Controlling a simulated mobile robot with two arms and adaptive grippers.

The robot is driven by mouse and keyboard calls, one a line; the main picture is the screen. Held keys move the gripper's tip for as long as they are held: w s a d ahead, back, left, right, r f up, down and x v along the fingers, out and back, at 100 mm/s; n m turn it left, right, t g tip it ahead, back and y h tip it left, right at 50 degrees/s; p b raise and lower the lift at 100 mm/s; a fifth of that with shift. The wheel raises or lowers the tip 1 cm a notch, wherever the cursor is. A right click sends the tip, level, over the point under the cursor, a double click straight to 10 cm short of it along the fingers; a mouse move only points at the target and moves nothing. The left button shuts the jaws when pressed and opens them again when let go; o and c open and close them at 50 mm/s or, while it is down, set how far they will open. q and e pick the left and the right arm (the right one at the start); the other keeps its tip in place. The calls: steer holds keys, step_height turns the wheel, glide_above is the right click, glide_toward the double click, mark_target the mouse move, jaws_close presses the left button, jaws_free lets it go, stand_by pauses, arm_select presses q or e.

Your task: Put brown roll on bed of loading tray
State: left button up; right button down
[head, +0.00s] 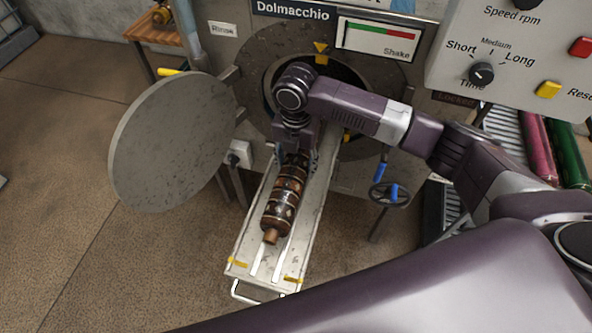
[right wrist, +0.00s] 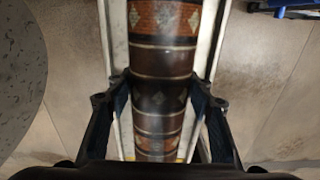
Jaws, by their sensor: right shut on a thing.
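The brown roll (head: 281,205), dark with patterned bands, lies lengthwise along the bed of the pale metal loading tray (head: 307,222). Its near end, with a small wooden-coloured core, points toward the tray's front handle. My right gripper (head: 297,150) reaches down over the roll's far end and is shut on it. In the right wrist view the fingers straddle the roll (right wrist: 164,55) on both sides, with the tray's edges (right wrist: 119,35) showing beside it. Whether the roll rests fully on the bed or hovers slightly is hard to tell. My left gripper is not in view.
The tray extends from the machine's round opening (head: 345,75). The round grey door (head: 170,140) stands open at left. A handwheel (head: 390,194) is right of the tray. A control panel (head: 520,50) is at upper right, with pink and green rolls (head: 570,150) below it.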

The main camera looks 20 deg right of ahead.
mark_target(296, 161)
step_height(296, 161, down, 3)
steer(key=shift+f, duration=0.15)
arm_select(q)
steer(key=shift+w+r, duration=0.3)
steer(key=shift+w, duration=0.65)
arm_select(e)
steer(key=c, duration=0.9)
jaws_free()
steer(key=shift+s+f, duration=0.1)
steer(key=shift+f, duration=0.05)
steer(key=shift+c, duration=0.2)
steer(key=shift+r, duration=0.25)
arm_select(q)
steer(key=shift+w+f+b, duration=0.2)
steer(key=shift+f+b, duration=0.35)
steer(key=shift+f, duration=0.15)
arm_select(e)
step_height(296, 161, up, 12)
steer(key=shift+f, duration=0.1)
